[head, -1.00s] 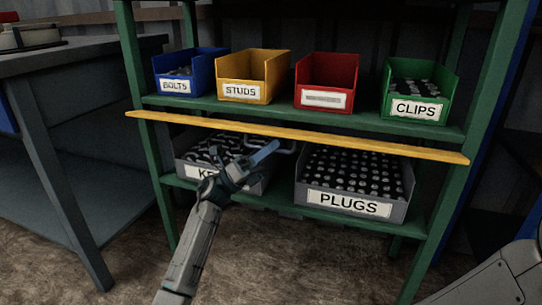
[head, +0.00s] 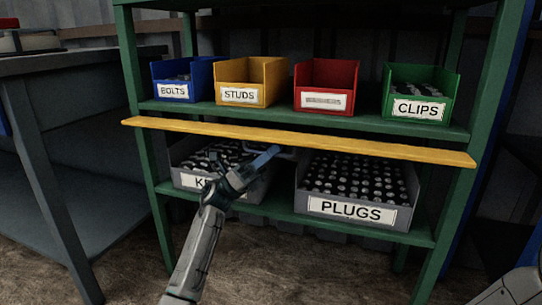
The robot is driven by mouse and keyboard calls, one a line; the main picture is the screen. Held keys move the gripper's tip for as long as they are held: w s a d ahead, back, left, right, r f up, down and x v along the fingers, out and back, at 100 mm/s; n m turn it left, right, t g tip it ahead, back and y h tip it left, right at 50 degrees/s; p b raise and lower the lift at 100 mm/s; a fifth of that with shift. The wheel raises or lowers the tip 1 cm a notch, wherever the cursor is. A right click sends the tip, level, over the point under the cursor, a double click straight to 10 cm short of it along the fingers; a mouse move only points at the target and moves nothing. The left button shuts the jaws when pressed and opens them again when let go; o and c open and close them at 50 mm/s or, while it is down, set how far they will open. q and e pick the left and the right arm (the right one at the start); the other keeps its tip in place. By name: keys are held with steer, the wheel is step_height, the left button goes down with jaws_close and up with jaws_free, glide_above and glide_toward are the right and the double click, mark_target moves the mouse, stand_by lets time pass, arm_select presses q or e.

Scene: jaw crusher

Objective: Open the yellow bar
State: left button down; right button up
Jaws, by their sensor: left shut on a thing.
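The yellow bar (head: 300,140) runs across the front of the green shelf, just below the upper board, its right end a little lower in the picture. The exact contact is hard to see. Part of my right arm shows at the lower right corner, but its gripper is out of view.
On the upper board of the green shelf (head: 300,114) stand blue (head: 163,70), yellow (head: 276,75), red (head: 335,73) and green (head: 450,90) bins. Below are two grey crates, one labelled PLUGS (head: 310,225). A grey table (head: 40,160) stands at left. The floor in front is clear.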

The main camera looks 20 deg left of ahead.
arm_select(q)
steer(key=shift+g, duration=0.3)
steer(key=c, duration=1.5)
jaws_free()
steer(key=p+v, duration=0.3)
steer(key=v, duration=0.8)
steer(key=shift+d, duration=0.1)
steer(key=shift+s, duration=0.1)
